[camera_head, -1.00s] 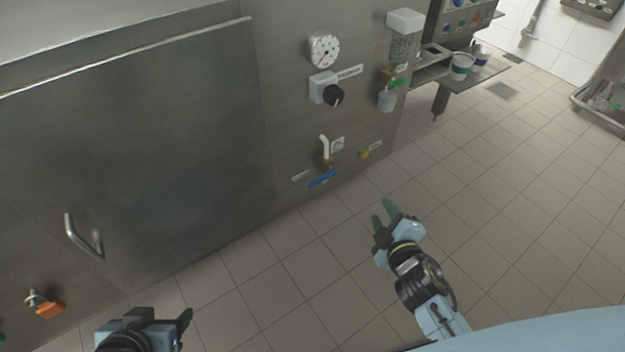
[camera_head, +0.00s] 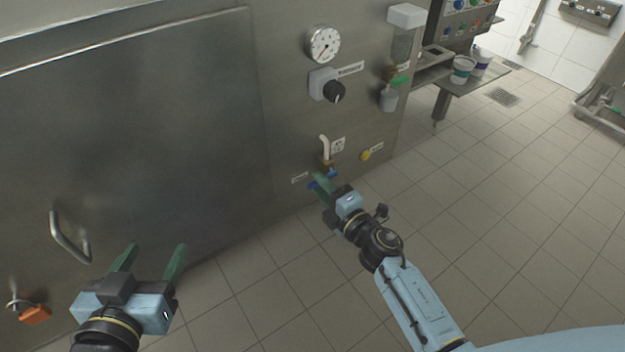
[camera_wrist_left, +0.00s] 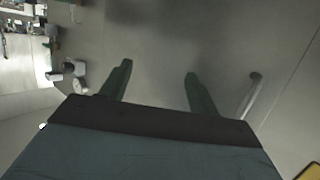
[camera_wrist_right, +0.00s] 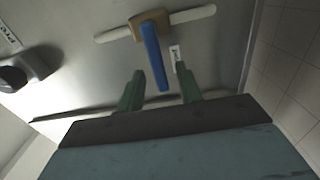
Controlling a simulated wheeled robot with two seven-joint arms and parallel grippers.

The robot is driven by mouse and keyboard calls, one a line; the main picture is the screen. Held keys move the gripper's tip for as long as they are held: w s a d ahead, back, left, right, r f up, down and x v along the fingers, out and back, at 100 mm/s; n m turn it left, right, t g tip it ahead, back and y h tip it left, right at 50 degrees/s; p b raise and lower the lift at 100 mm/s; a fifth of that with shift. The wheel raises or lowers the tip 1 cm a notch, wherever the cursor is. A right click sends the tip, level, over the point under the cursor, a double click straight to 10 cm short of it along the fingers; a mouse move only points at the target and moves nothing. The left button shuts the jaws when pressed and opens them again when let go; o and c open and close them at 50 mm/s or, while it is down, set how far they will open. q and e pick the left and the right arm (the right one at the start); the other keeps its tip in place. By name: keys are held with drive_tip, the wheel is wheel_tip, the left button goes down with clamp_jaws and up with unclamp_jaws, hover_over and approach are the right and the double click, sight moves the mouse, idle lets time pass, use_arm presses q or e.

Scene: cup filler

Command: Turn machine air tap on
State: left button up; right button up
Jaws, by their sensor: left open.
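The tap with a blue lever handle (camera_wrist_right: 153,58) sits low on the steel machine front. In the right wrist view the lever hangs from a brass body (camera_wrist_right: 151,19) with a pale pipe on it. My right gripper (camera_wrist_right: 158,72) is open, its green fingers on either side of the lever's free end; contact cannot be told. In the head view this gripper (camera_head: 325,178) covers most of the blue lever (camera_head: 313,185). My left gripper (camera_head: 157,250) is open and empty in front of the large steel panel, left of the tap; its fingers also show in the left wrist view (camera_wrist_left: 158,70).
Above the tap are a white bent pipe (camera_head: 325,147), a black knob (camera_head: 333,91) and a gauge (camera_head: 323,44). A yellow fitting (camera_head: 365,155) is right of the tap. A door handle (camera_head: 68,240) and an orange-handled valve (camera_head: 35,314) are at left.

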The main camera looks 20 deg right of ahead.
use_arm(q)
drive_tip(key=shift+w+d+r+t+h+b, duration=0.1)
drive_tip(key=shift+w+d+r+t+h, duration=0.05)
drive_tip(key=shift+r+t, duration=0.4)
drive_tip(key=shift+w+d+r+t+h+b, duration=0.2)
drive_tip(key=shift+r+t, duration=0.1)
drive_tip(key=shift+r, duration=0.45)
drive_tip(key=shift+w+d+r+t+h+b, duration=0.1)
drive_tip(key=shift+r+t+h, duration=0.05)
drive_tip(key=shift+r+t, duration=0.4)
use_arm(e)
drive_tip(key=shift+x, duration=2)
use_arm(q)
drive_tip(key=shift+r, duration=0.1)
use_arm(e)
clamp_jaws()
